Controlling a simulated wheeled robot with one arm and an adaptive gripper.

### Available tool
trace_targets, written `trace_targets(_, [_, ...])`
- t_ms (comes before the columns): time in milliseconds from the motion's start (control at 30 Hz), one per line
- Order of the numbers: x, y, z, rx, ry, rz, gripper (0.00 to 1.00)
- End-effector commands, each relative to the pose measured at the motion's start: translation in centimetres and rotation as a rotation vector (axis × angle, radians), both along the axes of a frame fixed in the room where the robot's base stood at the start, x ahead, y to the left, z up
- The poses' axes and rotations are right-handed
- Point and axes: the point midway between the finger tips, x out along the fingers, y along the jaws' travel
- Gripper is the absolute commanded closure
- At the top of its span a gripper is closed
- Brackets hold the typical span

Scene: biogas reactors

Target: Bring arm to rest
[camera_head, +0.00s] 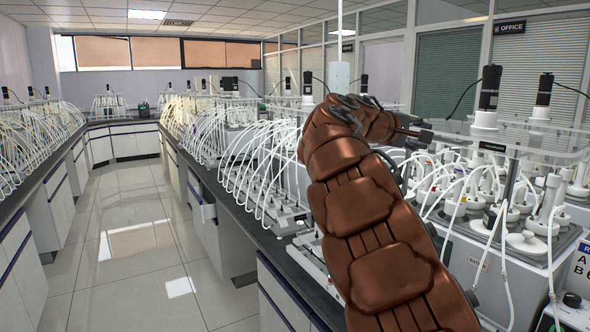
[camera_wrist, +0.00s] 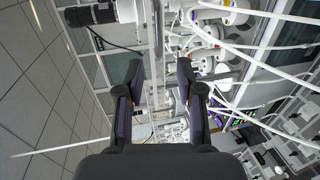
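My brown padded arm (camera_head: 370,225) reaches up from the lower right of the head view, over the right-hand bench. My gripper (camera_head: 425,135) is at its far end, pointing right, partly hidden behind the wrist, near the reactor equipment. In the wrist view my gripper (camera_wrist: 158,75) shows two dark fingers with a clear gap between them. It is open and holds nothing. A reactor unit with a black motor top and white collar (camera_head: 485,110) stands to the right of the gripper; I cannot tell the exact distance.
White tubes and a clear shelf (camera_head: 530,140) crowd the right bench. A dark-topped bench (camera_head: 230,215) runs back along the aisle, with an open drawer (camera_head: 203,205). The tiled floor (camera_head: 125,240) is clear. In the wrist view, white tubes (camera_wrist: 270,45) lie right of the fingers.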

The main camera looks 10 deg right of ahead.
Motion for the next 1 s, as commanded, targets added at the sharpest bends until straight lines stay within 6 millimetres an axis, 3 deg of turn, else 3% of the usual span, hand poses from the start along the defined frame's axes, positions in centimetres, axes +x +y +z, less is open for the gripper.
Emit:
trace_targets(133, [-1.0,0.0,-0.8,0.033,0.001,-0.01,0.63])
trace_targets(233, [-2.9,0.0,-2.2,0.096,-0.003,-0.032,0.63])
trace_targets(567, [-11.5,1.9,-11.2,0.417,-0.002,-0.121,0.63])
trace_targets(767, [-16.9,5.1,-17.6,0.626,0.015,-0.168,0.63])
trace_targets(1000, [-23.7,10.8,-25.2,0.873,0.061,-0.223,0.63])
